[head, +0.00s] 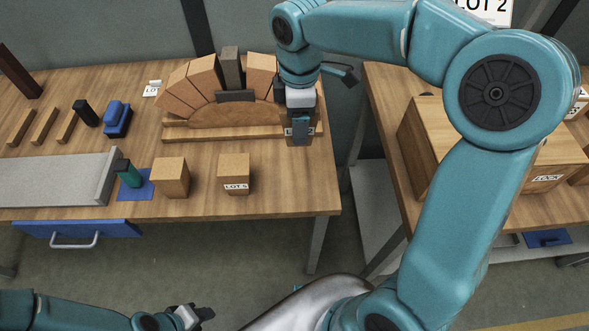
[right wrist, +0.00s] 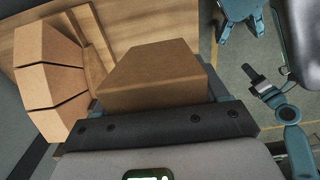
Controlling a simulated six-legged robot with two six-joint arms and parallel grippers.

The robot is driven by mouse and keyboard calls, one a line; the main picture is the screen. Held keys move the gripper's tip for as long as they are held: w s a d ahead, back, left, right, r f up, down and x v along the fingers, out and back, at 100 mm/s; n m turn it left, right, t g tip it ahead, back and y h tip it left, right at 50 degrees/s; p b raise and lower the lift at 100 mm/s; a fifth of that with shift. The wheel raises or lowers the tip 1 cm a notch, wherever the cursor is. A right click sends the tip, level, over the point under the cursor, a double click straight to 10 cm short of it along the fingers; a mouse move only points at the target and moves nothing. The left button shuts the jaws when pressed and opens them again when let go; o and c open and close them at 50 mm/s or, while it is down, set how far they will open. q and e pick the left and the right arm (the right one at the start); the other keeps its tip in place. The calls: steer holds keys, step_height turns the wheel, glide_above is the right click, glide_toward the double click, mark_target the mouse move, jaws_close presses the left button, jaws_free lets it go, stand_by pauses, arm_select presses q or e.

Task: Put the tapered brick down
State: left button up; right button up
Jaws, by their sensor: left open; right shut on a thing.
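The tapered brick (right wrist: 155,75) is a tan wedge held in my right gripper, seen close up in the right wrist view. In the head view my right gripper (head: 300,138) points down at the right end of the arch and mostly hides this brick. I cannot tell whether the brick touches the base under it. The arch has several tan bricks (head: 186,88) fanned on the left of a curved wooden form (head: 235,116), a dark grey brick (head: 230,68) at the top and a tan brick (head: 260,73) beside it. My left gripper (head: 203,314) is open and empty, low in front of the table.
A wooden base board (head: 220,133) carries the arch. A second table with a large wooden box (head: 415,150) stands right, across a gap.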

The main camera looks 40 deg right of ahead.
step_height(320, 180, down, 18)
steer(key=shift+s+d+f+b, duration=0.1)
steer(key=shift+f+b, duration=0.1)
steer(key=shift+b, duration=0.2)
steer(key=shift+s+r, duration=0.1)
steer(key=o, duration=1.3)
steer(key=shift+f, duration=0.2)
steer(key=shift+c, duration=0.2)
